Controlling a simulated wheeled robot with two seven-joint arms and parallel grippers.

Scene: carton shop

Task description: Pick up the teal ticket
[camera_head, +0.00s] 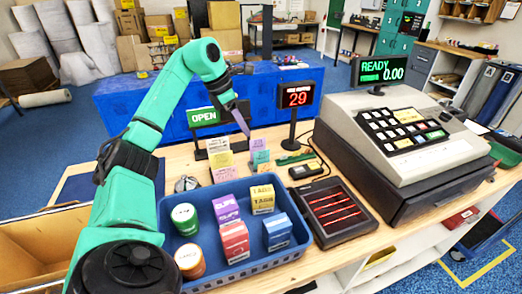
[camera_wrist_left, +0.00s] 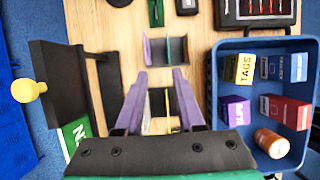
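The teal ticket (camera_head: 260,157) appears to be one of the small coloured tickets in the right of two little racks on the wooden counter. A purple ticket (camera_head: 257,145) stands behind it. In the left wrist view, a narrow green-teal edge (camera_wrist_left: 169,48) shows in the rack beyond my fingertips. My left gripper (camera_head: 243,124) hangs above and behind the racks, pointing down. Its two purple-grey fingers (camera_wrist_left: 160,76) are apart, with nothing clearly held between them. My right gripper is not in view.
The second rack (camera_head: 219,153) is close by on the left. The OPEN sign (camera_head: 203,117) and red number display (camera_head: 297,97) stand behind. A blue basket (camera_head: 279,259) of boxes and cans is in front; the cash register (camera_head: 400,140) is at right.

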